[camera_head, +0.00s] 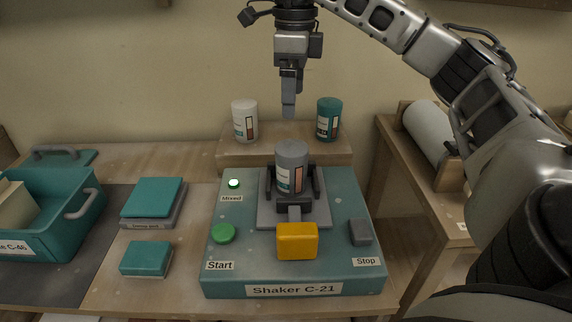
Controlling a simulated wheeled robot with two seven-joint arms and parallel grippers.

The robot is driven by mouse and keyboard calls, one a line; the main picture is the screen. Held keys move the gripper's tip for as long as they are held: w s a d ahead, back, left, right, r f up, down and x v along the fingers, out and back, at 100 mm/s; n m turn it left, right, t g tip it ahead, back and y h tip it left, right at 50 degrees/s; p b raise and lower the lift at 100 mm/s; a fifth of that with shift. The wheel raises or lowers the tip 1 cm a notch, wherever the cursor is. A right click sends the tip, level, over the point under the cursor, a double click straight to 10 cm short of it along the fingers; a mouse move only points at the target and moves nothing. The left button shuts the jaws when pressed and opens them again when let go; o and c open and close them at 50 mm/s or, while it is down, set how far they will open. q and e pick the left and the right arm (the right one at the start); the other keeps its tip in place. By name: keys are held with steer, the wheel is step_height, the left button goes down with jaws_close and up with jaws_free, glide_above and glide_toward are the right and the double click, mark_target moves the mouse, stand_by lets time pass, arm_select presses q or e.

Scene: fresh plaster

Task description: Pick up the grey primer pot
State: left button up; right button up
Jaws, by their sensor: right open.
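The grey primer pot (291,163) stands upright in the dark clamp (312,197) of the teal shaker (225,275), labelled Shaker C-21. A yellow block (297,241) sits at the front of the clamp. My right gripper (289,108) is above and behind the grey pot, pointing down, apart from it and empty. It is seen edge-on, so the gap between its fingers is hidden. My left gripper is not in view.
A white pot (245,121) and a teal pot (328,119) stand on a wooden riser (285,154) behind the shaker. A green Start button (222,233), a grey Stop button (360,232) and a lit Mixed lamp (234,183) are on the shaker. A teal crate (75,235) stands left.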

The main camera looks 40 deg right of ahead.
mark_target(294, 147)
step_height(294, 147, down, 9)
steer(key=b, duration=0.5)
steer(key=shift+s+d+f, duration=0.1)
steer(key=shift+d+f, duration=0.05)
steer(key=shift+f, duration=0.55)
steer(key=f, duration=0.5)
steer(key=shift+w+f, duration=0.1)
steer(key=shift+w, duration=0.1)
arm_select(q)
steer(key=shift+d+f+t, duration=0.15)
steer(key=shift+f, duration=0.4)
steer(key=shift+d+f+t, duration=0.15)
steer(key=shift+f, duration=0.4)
arm_select(e)
steer(key=c, duration=1.4)
